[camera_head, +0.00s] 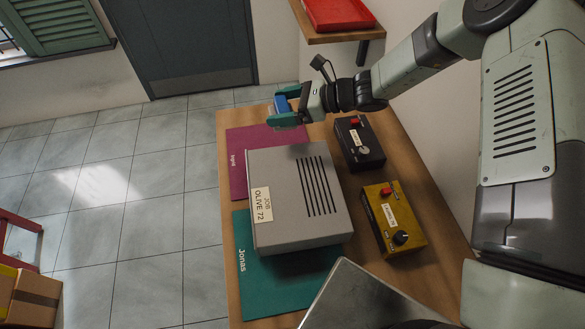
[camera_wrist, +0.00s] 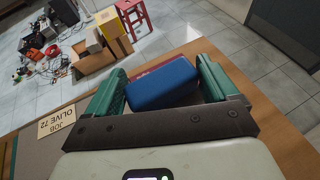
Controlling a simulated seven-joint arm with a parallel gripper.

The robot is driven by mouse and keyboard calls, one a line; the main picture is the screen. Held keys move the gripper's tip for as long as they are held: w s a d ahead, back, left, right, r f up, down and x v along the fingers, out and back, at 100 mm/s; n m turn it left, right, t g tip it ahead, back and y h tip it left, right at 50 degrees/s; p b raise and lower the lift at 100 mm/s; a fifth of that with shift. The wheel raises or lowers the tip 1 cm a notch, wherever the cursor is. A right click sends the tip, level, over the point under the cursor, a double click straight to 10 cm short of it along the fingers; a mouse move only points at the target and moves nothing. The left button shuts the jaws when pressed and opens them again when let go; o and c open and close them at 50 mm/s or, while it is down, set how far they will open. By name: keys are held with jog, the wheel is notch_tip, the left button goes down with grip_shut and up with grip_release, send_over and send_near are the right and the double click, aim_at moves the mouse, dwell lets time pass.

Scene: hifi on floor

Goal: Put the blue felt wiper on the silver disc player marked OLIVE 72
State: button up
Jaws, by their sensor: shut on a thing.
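The blue felt wiper (camera_wrist: 162,83) is between the green fingers of my gripper (camera_wrist: 163,80) in the wrist view. In the head view my gripper (camera_head: 287,107) is shut on the wiper (camera_head: 281,104) above the far end of the table, beyond the disc player. The label (camera_wrist: 57,122) also shows at the left of the wrist view.
The player rests across a purple mat (camera_head: 238,165) and a teal mat marked Jonas (camera_head: 262,277). A black box (camera_head: 360,145) and a yellow box (camera_head: 393,220) with knobs stand to its right. A red tray (camera_head: 338,14) sits on a shelf behind. A grey panel fills the near edge.

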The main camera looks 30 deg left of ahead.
notch_tip(320, 180, up, 5)
send_over(296, 187)
jog(key=shift+m+t, duration=0.3)
notch_tip(296, 187, down, 5)
jog(key=shift+s+r, duration=0.1)
jog(key=shift+r, duration=0.05)
jog(key=shift+f, duration=2.4)
jog(key=shift+f, duration=0.1)
jog(key=o, duration=0.8)
